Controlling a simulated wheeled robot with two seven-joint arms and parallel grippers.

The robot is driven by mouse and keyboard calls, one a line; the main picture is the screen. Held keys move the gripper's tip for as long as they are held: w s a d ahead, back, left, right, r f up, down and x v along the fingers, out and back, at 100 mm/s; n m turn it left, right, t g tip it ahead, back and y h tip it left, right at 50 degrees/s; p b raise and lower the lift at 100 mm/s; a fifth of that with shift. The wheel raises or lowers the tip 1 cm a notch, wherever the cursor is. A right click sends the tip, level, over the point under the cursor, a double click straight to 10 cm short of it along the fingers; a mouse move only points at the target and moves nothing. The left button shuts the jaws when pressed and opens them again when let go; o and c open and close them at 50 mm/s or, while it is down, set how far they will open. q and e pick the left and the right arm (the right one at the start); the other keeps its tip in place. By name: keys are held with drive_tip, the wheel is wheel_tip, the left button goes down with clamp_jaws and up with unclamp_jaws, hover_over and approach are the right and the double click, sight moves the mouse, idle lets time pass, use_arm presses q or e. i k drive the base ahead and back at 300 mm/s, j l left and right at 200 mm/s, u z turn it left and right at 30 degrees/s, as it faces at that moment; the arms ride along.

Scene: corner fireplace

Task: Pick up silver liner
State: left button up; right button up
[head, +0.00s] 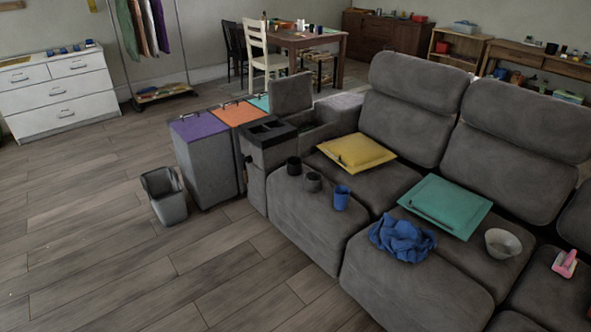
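A grey, open-topped bin-shaped container (168,208) stands upright on the wooden floor at the left of the sofa; it may be the silver liner, but I cannot tell for sure. Its inside is partly visible and looks empty. A light grey bowl (503,243) sits on the sofa seat at the right. Neither of my grippers is in view.
Tall grey bins with purple (198,124), orange (239,112) and teal lids stand behind the container, against the sofa (318,215). Cups, a blue crumpled cloth (402,238), yellow and green flat items lie on the seats. The floor (90,230) at the left is clear.

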sight(313, 180)
drive_tip(key=i+j+z, duration=0.5)
drive_tip(key=i+j, duration=0.15)
drive_tip(key=i, duration=0.4)
drive_tip(key=i+j+z, duration=0.5)
drive_tip(key=i+j, duration=0.45)
